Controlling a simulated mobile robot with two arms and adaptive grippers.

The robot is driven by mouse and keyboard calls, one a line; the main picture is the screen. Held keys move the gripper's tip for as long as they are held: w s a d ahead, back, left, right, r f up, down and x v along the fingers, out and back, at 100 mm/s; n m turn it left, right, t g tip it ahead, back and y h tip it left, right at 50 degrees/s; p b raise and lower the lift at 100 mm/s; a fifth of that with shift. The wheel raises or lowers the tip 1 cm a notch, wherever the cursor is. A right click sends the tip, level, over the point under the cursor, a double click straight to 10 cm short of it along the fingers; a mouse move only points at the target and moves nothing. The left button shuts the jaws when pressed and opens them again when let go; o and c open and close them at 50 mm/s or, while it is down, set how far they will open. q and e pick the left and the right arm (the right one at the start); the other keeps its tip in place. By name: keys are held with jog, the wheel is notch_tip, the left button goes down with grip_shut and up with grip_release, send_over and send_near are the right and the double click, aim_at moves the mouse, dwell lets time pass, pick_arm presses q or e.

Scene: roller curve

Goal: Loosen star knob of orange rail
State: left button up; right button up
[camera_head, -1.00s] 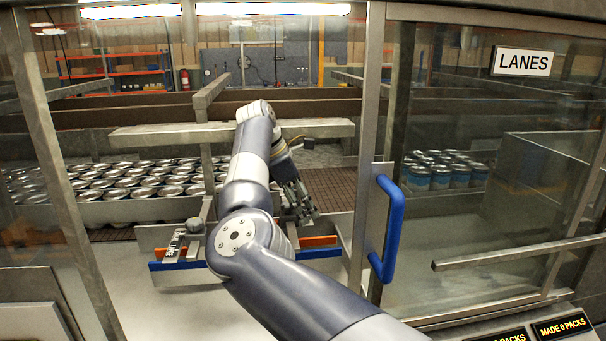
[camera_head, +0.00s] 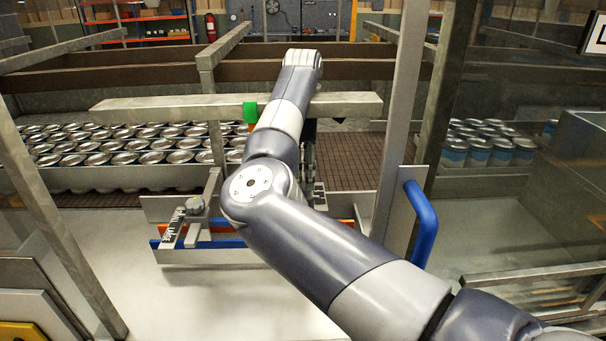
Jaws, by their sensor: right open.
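The orange rail (camera_head: 217,225) runs across the low bracket in the middle, just above a blue rail (camera_head: 228,243). My right forearm hides its middle part. A grey knob (camera_head: 194,206) stands at the left end of the bracket, above a labelled scale strip; I cannot tell whether it is the orange rail's star knob. My right gripper (camera_head: 314,188) is open, pointing down behind my forearm, to the right of this knob and apart from it. Much of the gripper is hidden by the arm. My left gripper is not in view.
A metal crossbar (camera_head: 166,110) with a green block (camera_head: 250,111) spans behind the bracket. Rows of cans (camera_head: 110,150) stand at left. A door post with a blue handle (camera_head: 421,224) is close on the right of my arm. The pale floor in front is clear.

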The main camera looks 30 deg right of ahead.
notch_tip(320, 180, down, 2)
jog(key=shift+f+p, duration=0.15)
jog(key=shift+p, duration=0.15)
jog(key=c, duration=1.1)
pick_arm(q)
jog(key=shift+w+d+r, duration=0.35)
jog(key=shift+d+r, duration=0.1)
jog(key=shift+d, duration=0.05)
pick_arm(e)
jog(key=shift+o, duration=0.2)
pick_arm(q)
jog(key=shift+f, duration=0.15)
pick_arm(e)
jog(key=shift+f, duration=0.1)
